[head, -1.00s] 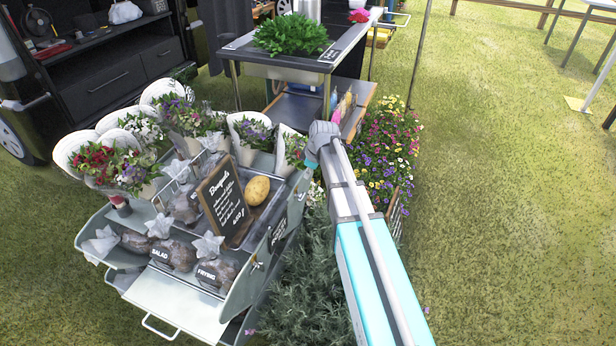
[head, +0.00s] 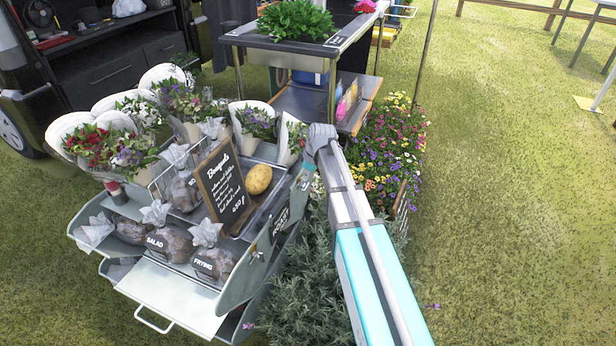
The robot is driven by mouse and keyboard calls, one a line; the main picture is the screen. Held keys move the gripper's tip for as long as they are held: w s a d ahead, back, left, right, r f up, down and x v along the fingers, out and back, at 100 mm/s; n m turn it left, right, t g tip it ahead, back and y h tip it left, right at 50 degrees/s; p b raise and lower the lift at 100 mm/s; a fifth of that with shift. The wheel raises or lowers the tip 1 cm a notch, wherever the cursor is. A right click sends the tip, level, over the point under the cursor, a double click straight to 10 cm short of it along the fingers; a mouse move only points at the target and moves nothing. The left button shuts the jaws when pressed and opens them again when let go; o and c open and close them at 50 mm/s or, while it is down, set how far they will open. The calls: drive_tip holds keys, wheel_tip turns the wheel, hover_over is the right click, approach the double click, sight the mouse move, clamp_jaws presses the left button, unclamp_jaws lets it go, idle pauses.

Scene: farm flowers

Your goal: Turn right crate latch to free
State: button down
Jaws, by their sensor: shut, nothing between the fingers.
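The grey crate stand (head: 238,290) is at the left centre, with a sloping right side panel. A small dark fitting (head: 257,254) sits on that panel near its front; it is too small to tell whether it is the right latch or how it is turned. My arm reaches in from the bottom right, and its grey joint is over the panel's far end.
A black price board (head: 222,187), a potato (head: 258,179) and wrapped bouquets (head: 183,103) crowd the stand. Grey-green bushes (head: 300,290) and a flower bed (head: 385,160) flank its right side. A black-topped cart (head: 345,35) stands behind. Open grass (head: 520,200) lies at the right.

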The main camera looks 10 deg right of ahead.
sight(305, 189)
drive_tip(key=shift+w+d+f+b, duration=0.1)
drive_tip(key=shift+w+f+b, duration=0.1)
drive_tip(key=shift+f+b, duration=1)
drive_tip(key=shift+w+f+b, duration=0.15)
drive_tip(key=shift+f+b, duration=0.8)
drive_tip(key=shift+f, duration=0.3)
